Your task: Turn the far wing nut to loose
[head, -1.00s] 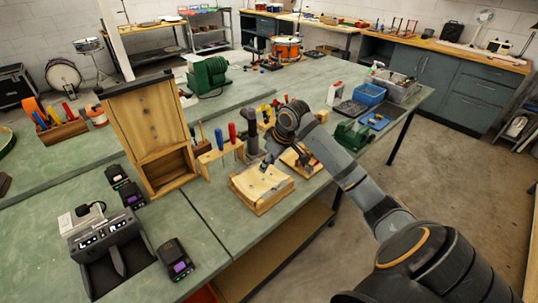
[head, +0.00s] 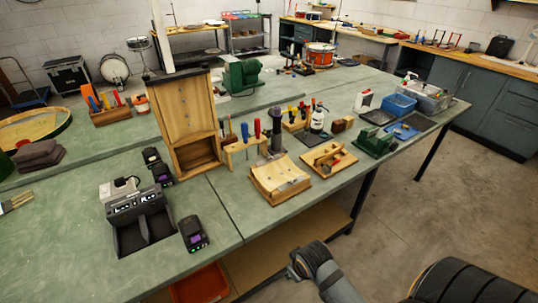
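No wing nut can be made out clearly at this size. A light wooden cradle block (head: 280,184) with a curved top sits near the front edge of the green bench. Right of it lies a wooden board (head: 340,163) with a small fixture (head: 325,157) on it, showing dark and reddish parts. My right gripper (head: 292,270) is at the bottom centre, in front of the bench edge and apart from both pieces. Its fingers are small and dark, so I cannot tell whether they are open or shut. My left gripper is out of view.
A tall wooden box (head: 190,120) and a tool rack (head: 246,150) stand left of and behind the cradle. A green vise (head: 375,141) and blue bin (head: 399,105) are to the right. A grey charger (head: 140,215) is at left. The front bench edge is clear.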

